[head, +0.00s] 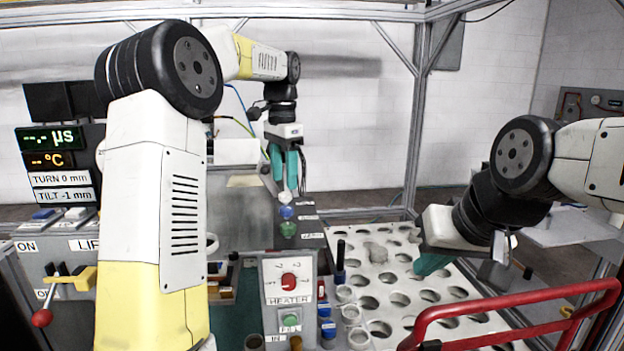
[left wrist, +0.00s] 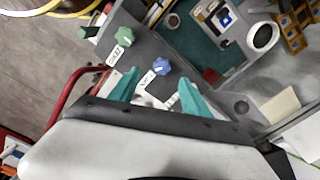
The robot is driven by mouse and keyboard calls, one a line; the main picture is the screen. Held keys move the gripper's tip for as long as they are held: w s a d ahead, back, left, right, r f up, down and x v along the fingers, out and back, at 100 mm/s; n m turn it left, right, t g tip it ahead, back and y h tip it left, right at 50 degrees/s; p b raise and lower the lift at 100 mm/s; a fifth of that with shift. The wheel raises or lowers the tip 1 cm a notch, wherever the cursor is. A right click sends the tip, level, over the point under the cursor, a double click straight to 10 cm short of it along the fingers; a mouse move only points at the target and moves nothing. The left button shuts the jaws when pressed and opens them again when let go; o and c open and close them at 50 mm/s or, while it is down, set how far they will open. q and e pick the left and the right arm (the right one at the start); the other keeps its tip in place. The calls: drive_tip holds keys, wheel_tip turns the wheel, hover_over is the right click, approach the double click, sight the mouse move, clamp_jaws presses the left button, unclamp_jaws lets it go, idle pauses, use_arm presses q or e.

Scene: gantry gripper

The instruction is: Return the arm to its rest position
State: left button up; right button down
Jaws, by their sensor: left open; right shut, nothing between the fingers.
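My left gripper (head: 287,186) has teal fingers that point down over the grey console at the middle of the head view. Its fingers are apart, just above a white knob (head: 285,197); I cannot tell whether they touch it. A blue knob (head: 286,212) and a green knob (head: 288,229) stand in front of the white one. In the left wrist view the spread fingers (left wrist: 160,88) show with the blue star knob (left wrist: 158,67) beyond them. My right gripper (head: 430,265) is shut and empty, low over the perforated white plate (head: 400,325).
A red tubular handle (head: 510,312) stands at the front right. The heater box (head: 289,282) with a red dial is at front centre, beside several small vials. A red-tipped lever (head: 42,317) and readout panels (head: 52,138) are at the left. Gantry posts (head: 420,110) rise behind.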

use_arm(q)
drive_tip(key=s+a+r+n+t+h, duration=0.1)
drive_tip(key=s+n+t, duration=0.1)
drive_tip(key=s, duration=0.6)
drive_tip(key=s+r+n+t, duration=0.1)
drive_tip(key=s+n, duration=0.2)
drive_tip(key=s, duration=0.5)
drive_tip(key=s+f+n+t+h, duration=0.1)
drive_tip(key=s+f+n+t, duration=0.2)
drive_tip(key=s, duration=0.9)
drive_tip(key=shift+a+f+n, duration=0.15)
drive_tip(key=shift+f+n, duration=0.65)
drive_tip(key=shift+f, duration=0.95)
